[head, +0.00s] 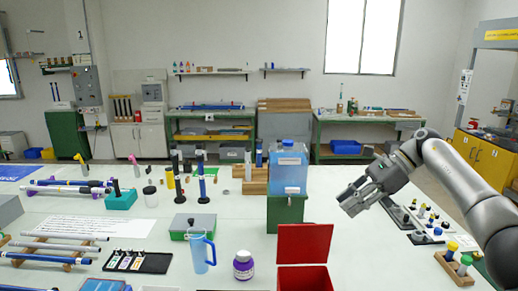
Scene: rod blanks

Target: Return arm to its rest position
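My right arm comes in from the right edge, and its gripper (349,203) hangs in the air over the right part of the table (350,262). Its fingers point left and down. Nothing shows between them, but the view is too small to tell how far apart they are. The gripper is to the right of the blue container (288,170) and seems clear of it. My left arm and gripper are out of the picture.
A red open box (304,246) stands at the front middle, beside a blue jug (200,251) and a purple-labelled jar (244,265). Rods on racks (62,245) lie at left. A wooden block with capped vials (454,267) is under my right arm. The table below the gripper is clear.

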